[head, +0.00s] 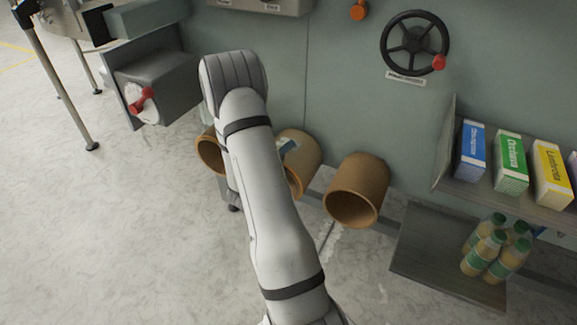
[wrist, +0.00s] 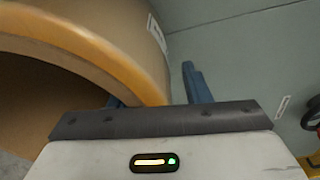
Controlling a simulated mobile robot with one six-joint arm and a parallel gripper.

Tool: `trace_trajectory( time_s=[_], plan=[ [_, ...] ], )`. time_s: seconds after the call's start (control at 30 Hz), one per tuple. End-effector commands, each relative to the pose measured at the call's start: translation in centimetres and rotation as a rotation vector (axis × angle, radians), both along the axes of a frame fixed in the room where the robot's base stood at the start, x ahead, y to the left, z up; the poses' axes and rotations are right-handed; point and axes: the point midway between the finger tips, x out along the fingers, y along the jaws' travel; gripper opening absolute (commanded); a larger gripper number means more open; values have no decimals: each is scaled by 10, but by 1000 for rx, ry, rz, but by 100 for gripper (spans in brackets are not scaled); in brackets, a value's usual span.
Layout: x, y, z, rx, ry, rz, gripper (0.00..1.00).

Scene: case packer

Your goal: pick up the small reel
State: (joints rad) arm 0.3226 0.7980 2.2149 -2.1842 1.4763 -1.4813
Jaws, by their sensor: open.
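Three brown hollow reels lie on their sides by the machine's base in the head view: a left one (head: 209,152) partly behind my arm, a middle one (head: 306,157) also partly covered, and a right one (head: 357,190) in full view. I cannot tell by size which is the small reel. In the wrist view a brown reel (wrist: 110,25) with an orange-tan rim fills the upper left, close up. My gripper (wrist: 153,84) is open at its rim. One blue finger is right of the reel; the other is mostly hidden near the rim. My arm hides the gripper's body in the head view.
A shelf with several cartons (head: 511,163) and a lower shelf with bottles (head: 488,252) stand at the right. A handwheel (head: 414,43) is on the green panel. A grey box with a red handle (head: 143,100) juts out at the left. The near floor is clear.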

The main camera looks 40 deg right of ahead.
Motion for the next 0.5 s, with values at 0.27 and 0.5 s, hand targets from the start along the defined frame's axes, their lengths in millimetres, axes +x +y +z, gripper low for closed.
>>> trace_trajectory(
  time_s=[0.27, 0.5],
  plan=[
    [0, 0, 0, 0, 0, -1, 24],
    [-1, 0, 0, 0, 0, -1, 4]
  ],
)
